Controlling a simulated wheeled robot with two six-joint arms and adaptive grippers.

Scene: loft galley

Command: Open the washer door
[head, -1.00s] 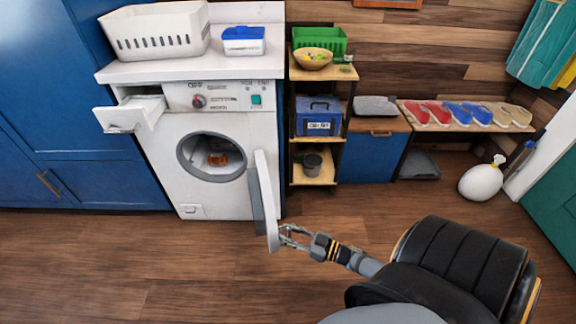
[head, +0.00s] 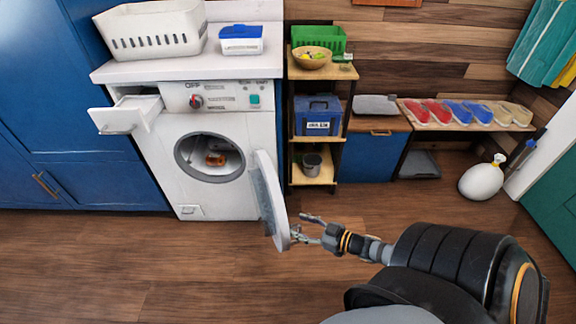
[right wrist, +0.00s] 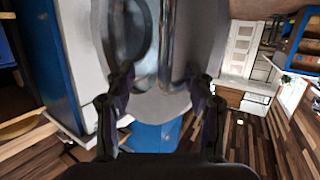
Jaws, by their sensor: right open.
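In the right wrist view, the door (right wrist: 203,45) with a metallic bar lies ahead of the two spread fingers (right wrist: 160,88). My left gripper is not in view.
The washer's detergent drawer (head: 125,115) is pulled out at upper left. A white basket (head: 152,35) and a blue-lidded box (head: 241,42) sit on top. A shelf unit (head: 315,140) stands close to the right. The wooden floor (head: 130,255) in front is clear.

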